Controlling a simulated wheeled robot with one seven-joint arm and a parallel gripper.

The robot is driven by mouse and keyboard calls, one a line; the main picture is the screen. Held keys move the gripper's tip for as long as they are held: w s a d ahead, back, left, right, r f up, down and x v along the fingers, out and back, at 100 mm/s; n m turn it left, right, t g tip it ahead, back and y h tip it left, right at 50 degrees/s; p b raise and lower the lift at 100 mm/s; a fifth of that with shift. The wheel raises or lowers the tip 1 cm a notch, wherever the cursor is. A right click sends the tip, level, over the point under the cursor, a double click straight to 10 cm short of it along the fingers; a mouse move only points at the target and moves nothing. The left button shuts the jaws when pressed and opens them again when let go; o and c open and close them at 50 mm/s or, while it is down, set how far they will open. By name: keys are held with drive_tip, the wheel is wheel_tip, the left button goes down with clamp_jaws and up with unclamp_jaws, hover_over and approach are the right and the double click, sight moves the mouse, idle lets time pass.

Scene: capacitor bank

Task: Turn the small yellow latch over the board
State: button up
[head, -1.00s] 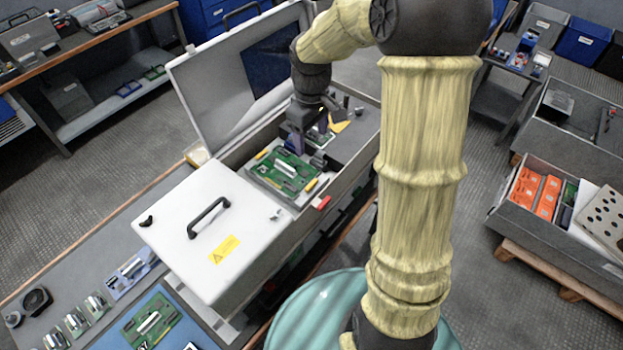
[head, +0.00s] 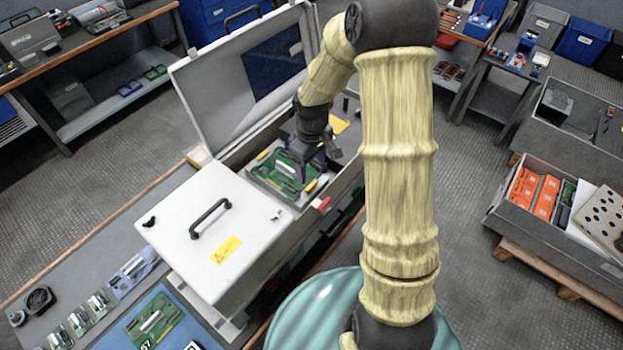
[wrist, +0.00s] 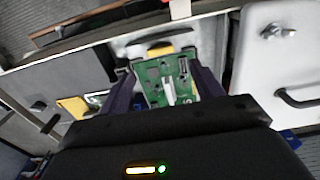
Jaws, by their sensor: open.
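A green circuit board (head: 280,172) lies in the open bay of the grey case. A small yellow latch (head: 311,185) sits at the board's near right edge; in the wrist view the latch (wrist: 160,50) shows just past the board's far end. Another small yellow piece (head: 262,154) is at the board's opposite side. My gripper (head: 320,170) is open and empty above the board's right part. In the wrist view, the fingers (wrist: 165,78) stand either side of the board (wrist: 170,80), with the latch beyond and between them, apart from them. The gripper hides part of the board.
The raised lid (head: 235,85) stands behind the bay. A closed white cover (head: 190,245) with a black handle (head: 209,217) lies to the left. A red catch (head: 322,204) is on the case's front edge. A yellow pad (head: 340,125) lies on the grey panel behind the gripper.

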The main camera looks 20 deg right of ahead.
sight(311, 185)
wheel_tip(311, 185, down, 8)
drive_tip(key=shift+r+p, duration=0.1)
drive_tip(key=shift+p, duration=0.55)
drive_tip(key=c, duration=1)
